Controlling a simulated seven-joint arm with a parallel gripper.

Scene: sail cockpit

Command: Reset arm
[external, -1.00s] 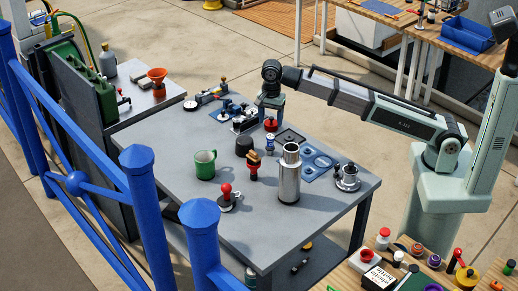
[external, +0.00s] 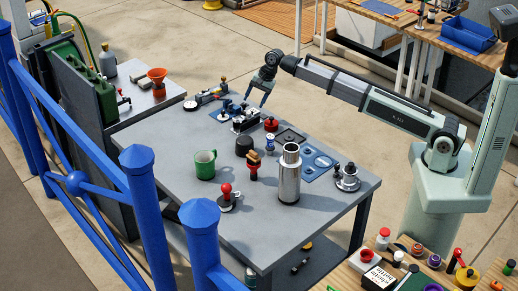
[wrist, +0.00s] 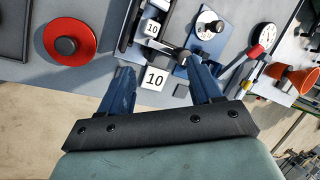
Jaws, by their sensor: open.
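My gripper (external: 265,93) is above the back edge of the grey table (external: 196,220), open and empty. A red round piece with a dark knob (wrist: 66,45) lies to the left of the fingers in the wrist view. In the external view this red piece (external: 271,125) sits on the table below and slightly right of my gripper.
A green mug (external: 205,164), a steel flask (external: 289,176), a red-knobbed tool (external: 226,197) and a dark round piece (external: 244,145) stand on the table. A blue railing (external: 140,190) borders the left.

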